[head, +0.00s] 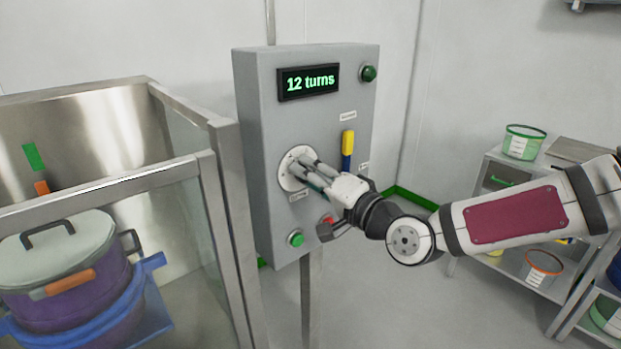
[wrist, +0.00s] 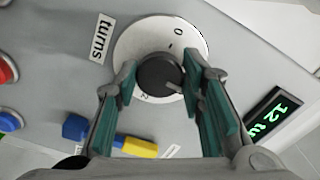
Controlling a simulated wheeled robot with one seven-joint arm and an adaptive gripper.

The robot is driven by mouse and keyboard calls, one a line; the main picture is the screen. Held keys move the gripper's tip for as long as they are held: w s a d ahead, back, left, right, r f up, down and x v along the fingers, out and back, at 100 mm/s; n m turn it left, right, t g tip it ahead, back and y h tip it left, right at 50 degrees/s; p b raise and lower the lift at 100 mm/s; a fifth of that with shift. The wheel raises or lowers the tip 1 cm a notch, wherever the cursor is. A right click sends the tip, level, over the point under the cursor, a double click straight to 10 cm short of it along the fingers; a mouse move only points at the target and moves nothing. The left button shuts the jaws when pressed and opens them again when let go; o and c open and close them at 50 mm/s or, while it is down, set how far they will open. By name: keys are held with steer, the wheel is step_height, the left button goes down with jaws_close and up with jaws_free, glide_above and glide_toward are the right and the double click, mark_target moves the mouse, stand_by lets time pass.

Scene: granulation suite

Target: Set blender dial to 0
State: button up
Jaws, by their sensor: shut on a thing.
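The blender dial is a dark round knob (wrist: 158,72) on a white plate (wrist: 128,46) marked "0" at the upper right in the wrist view, with another mark, hard to read, at the lower left. A pale line on the knob points to its lower right, away from the "0". In the head view the dial's white plate (head: 286,180) sits on the grey control box (head: 262,120). My gripper (wrist: 160,80) is shut on the knob, with one teal-padded finger on each side. It hides most of the knob in the head view. The display (head: 308,82) reads "12 turns".
On the box are a yellow and blue lever (head: 348,145), a green button (head: 296,239), a red button (head: 327,221) and a green lamp (head: 369,73). A glass-walled metal enclosure (head: 190,165) with a lidded purple pot (head: 75,290) stands left. A shelf cart (head: 490,170) stands right.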

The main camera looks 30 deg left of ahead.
steer(key=n+b, duration=0.3)
steer(key=n, duration=0.3)
steer(key=n+b, duration=0.4)
steer(key=n, duration=0.2)
steer(key=n+b, duration=0.4)
steer(key=n, duration=0.2)
steer(key=shift+w+d+f, duration=0.1)
steer(key=shift+w+f, duration=0.1)
steer(key=shift+w, duration=0.05)
stand_by(0.4)
steer(key=o, duration=1.1)
steer(key=shift+o, duration=0.2)
steer(key=shift+r, duration=0.1)
steer(key=v, duration=1.2)
